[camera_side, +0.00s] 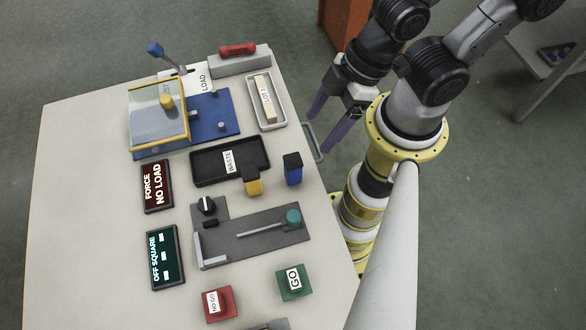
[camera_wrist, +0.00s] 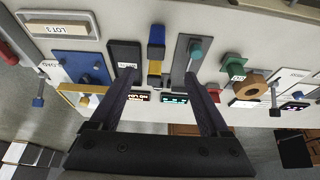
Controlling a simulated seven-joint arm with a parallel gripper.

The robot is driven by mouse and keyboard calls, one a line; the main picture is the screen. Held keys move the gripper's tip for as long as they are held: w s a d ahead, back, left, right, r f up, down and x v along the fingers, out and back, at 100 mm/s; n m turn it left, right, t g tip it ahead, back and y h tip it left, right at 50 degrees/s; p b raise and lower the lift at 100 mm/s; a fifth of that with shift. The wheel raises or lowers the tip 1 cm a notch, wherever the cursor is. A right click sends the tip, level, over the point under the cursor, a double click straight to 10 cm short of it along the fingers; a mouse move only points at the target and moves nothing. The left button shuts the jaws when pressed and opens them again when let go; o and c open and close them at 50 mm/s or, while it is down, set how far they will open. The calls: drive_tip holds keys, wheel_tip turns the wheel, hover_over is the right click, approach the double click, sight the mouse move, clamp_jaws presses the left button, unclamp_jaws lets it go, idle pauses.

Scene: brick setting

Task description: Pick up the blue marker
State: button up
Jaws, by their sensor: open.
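The blue marker (camera_side: 293,175) is a small upright blue block with a black top. It stands on the table near its right edge, beside the waste tray. A similar yellow marker (camera_side: 254,187) with a black top stands just left of it. In the wrist view the blue marker (camera_wrist: 157,36) is at the upper middle, with the yellow marker (camera_wrist: 154,68) below it. My gripper (camera_side: 326,127) is open and empty, off the table's right edge and apart from the blue marker. In the wrist view my gripper's fingers (camera_wrist: 160,77) spread either side of the markers' column.
The black waste tray (camera_side: 205,178) lies left of the markers. A grey plate (camera_side: 265,248) with a teal knob lies in front. Red (camera_side: 219,289) and green (camera_side: 282,293) blocks stand near the front.

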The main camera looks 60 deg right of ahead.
sight(295, 159)
drive_tip(key=shift+w+d+x, duration=0.1)
drive_tip(key=shift+x, duration=2.15)
drive_tip(key=shift+w+d+x, duration=0.1)
drive_tip(key=shift+x, duration=2.2)
drive_tip(key=shift+w+d+x, duration=0.1)
drive_tip(key=shift+x, duration=2.15)
clamp_jaws()
